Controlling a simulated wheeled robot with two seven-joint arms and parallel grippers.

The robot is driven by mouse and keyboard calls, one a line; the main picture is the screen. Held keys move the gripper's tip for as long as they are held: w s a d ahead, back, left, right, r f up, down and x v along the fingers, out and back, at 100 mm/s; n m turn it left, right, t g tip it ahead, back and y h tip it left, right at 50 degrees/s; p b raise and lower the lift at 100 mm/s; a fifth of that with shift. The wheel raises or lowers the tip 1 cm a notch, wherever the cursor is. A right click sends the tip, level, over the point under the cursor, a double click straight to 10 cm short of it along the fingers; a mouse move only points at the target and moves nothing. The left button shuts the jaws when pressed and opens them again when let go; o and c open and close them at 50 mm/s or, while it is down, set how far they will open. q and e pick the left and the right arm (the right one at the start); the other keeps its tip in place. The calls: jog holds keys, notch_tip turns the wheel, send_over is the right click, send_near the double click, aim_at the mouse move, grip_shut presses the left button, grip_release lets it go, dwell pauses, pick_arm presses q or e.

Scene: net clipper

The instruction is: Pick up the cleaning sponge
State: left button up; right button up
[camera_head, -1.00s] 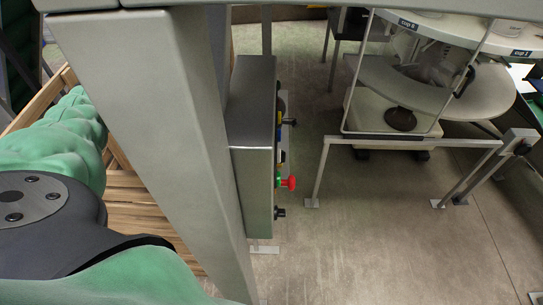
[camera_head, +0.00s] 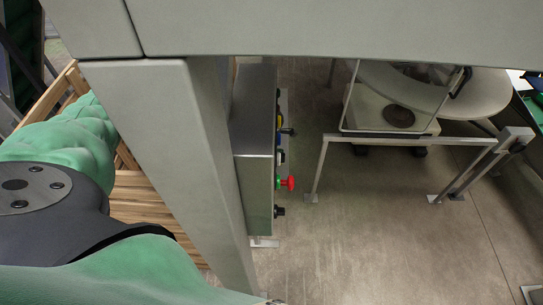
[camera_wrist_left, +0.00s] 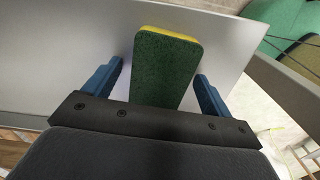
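The cleaning sponge (camera_wrist_left: 165,65), a green block with a thin yellow layer along its far edge, is in the left wrist view. It lies between the two blue fingers of my left gripper (camera_wrist_left: 157,78). The fingers are spread, with a visible gap on each side of the sponge, so the gripper is open and not clamped on it. The sponge's near end meets the dark gripper body in the picture; whether they touch I cannot tell. The sponge and the left gripper do not show in the head view. My right gripper is in neither view.
In the head view, a grey beam (camera_head: 330,28) crosses the top and a grey post (camera_head: 185,150) runs down. A metal control box (camera_head: 254,140) with a red knob (camera_head: 288,183) stands beside the post. A metal rail (camera_head: 400,139) stands right. Floor (camera_head: 370,235) is clear. A light grey surface (camera_wrist_left: 65,60) surrounds the sponge.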

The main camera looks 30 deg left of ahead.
pick_arm(q)
jog(key=c, duration=1)
jog(key=shift+o, duration=0.2)
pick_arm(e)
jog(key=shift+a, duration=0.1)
